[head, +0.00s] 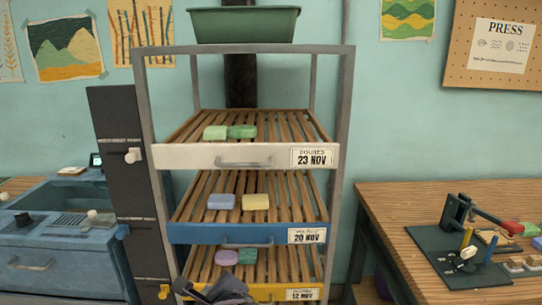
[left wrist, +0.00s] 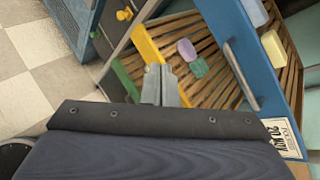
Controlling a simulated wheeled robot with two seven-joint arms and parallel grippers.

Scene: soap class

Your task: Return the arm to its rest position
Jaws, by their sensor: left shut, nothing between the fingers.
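My left gripper (head: 222,288) is low in the head view, in front of the left part of the yellow-fronted 12 NOV drawer (head: 276,294). Its fingers are together and empty in the left wrist view (left wrist: 161,84), where they overlap the yellow front (left wrist: 147,44) in the picture. I cannot tell whether they touch it. A purple soap (head: 226,257) and a green soap (head: 247,256) lie on that drawer's slats, beyond the fingers. My right gripper is not in view.
The rack's blue 20 NOV drawer (head: 245,234) and white 23 NOV drawer (head: 225,156) each hold two soaps. A green tub (head: 243,24) sits on top. A blue machine (head: 55,252) stands left, a wooden bench (head: 390,205) with a press right. Floor (left wrist: 40,50) shows clear.

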